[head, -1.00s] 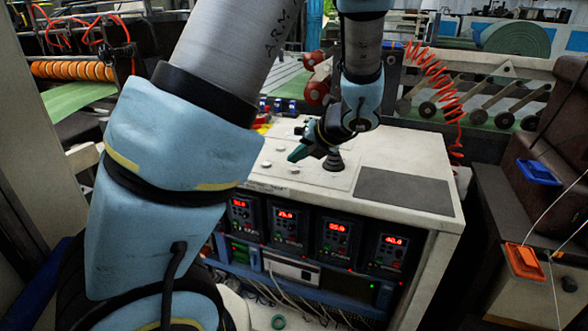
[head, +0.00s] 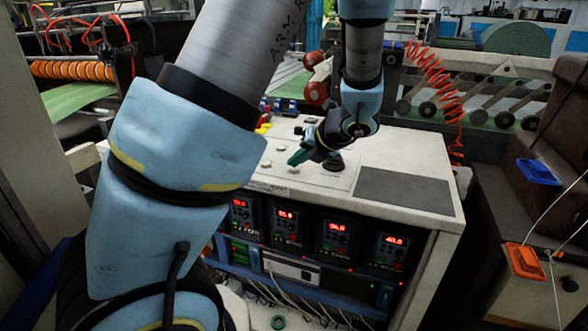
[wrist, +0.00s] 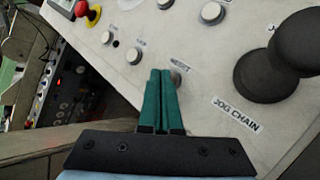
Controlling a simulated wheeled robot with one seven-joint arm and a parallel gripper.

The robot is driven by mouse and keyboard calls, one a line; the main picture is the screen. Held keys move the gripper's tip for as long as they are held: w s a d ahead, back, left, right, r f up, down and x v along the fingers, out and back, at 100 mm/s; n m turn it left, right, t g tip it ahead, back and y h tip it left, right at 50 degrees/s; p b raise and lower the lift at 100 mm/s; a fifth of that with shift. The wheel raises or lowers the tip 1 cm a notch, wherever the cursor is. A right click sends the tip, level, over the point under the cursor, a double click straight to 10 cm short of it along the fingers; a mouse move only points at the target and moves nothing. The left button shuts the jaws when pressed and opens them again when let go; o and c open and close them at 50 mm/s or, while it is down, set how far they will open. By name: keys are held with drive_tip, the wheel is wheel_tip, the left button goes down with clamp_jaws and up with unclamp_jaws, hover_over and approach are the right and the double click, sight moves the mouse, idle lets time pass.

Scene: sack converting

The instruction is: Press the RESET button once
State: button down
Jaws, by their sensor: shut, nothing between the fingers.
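The RESET button (wrist: 177,78) is a small round grey button on the pale panel, its partly legible label just above it in the wrist view. My gripper (wrist: 162,72) has its green fingers together and empty. In that view the fingertips lie just left of the button and overlap its edge; I cannot tell whether they touch it. In the head view my gripper (head: 299,158) hangs low over the cabinet top, left of the black joystick. The RESET button cannot be singled out there.
A black joystick (wrist: 262,78) stands right of the fingers, near the JOG CHAIN label (wrist: 236,114). Other pale buttons (wrist: 134,55) sit up and left, with a red knob (wrist: 82,9) beyond. A dark flat plate (head: 405,190) covers the cabinet's right top.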

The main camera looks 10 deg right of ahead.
drive_tip(key=shift+f, duration=0.25)
idle(0.5)
drive_tip(key=shift+r+p, duration=0.9)
drive_tip(key=shift+p, duration=0.05)
wheel_tip(320, 180, up, 5)
drive_tip(key=p, duration=0.5)
